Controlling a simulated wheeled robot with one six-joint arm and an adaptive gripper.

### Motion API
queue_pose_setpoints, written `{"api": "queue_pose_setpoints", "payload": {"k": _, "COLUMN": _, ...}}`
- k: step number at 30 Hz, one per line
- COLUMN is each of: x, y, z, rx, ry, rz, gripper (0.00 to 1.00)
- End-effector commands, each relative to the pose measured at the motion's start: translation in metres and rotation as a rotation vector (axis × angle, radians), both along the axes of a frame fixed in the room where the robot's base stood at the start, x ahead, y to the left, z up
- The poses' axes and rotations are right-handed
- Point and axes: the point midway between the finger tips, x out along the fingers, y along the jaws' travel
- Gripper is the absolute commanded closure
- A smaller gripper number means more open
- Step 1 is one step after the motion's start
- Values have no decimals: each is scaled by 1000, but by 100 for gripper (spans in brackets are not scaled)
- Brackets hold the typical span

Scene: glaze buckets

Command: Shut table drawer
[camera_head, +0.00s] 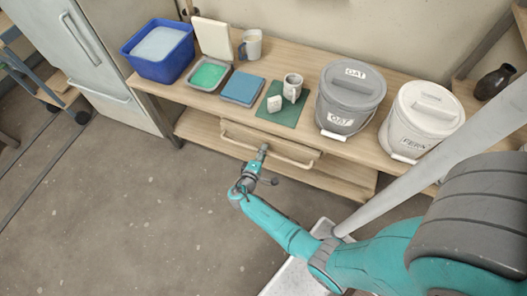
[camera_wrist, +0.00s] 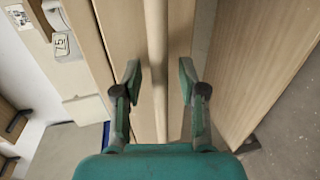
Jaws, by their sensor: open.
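The wooden table drawer (camera_head: 292,145) is under the front edge of the table, with a long light wooden handle bar (camera_head: 297,161) along its front. The drawer front seems to stand slightly out from the table, but how far is hard to tell. My gripper (camera_head: 263,151) is at the middle of the drawer front, by the handle. In the wrist view my gripper (camera_wrist: 159,80) is open, its two fingers apart on either side of the handle bar (camera_wrist: 156,60). Whether either finger touches the bar is unclear.
On the table (camera_head: 300,63) are a blue tub (camera_head: 150,68), a green-filled tray (camera_head: 203,88), blue tiles (camera_head: 242,88), mugs, a grey bucket (camera_head: 345,110) and a white bucket (camera_head: 408,135). A lower shelf (camera_head: 205,130) lies beneath. The floor in front (camera_head: 130,200) is clear.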

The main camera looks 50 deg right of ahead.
Motion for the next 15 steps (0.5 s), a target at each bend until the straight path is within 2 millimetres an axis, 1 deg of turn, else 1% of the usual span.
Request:
{"api": "queue_pose_setpoints", "payload": {"k": 3, "x": 2, "y": -5, "z": -1, "rx": 0, "ry": 0, "rz": 0, "gripper": 59}}
{"api": "queue_pose_setpoints", "payload": {"k": 11, "x": 2, "y": -6, "z": -1, "rx": 0, "ry": 0, "rz": 1, "gripper": 59}}
{"api": "queue_pose_setpoints", "payload": {"k": 12, "x": 2, "y": -6, "z": -1, "rx": 0, "ry": 0, "rz": 1, "gripper": 64}}
{"api": "queue_pose_setpoints", "payload": {"k": 14, "x": 2, "y": -6, "z": -1, "rx": 0, "ry": 0, "rz": 1, "gripper": 79}}
{"api": "queue_pose_setpoints", "payload": {"k": 15, "x": 2, "y": -5, "z": -1, "rx": 0, "ry": 0, "rz": 1, "gripper": 89}}
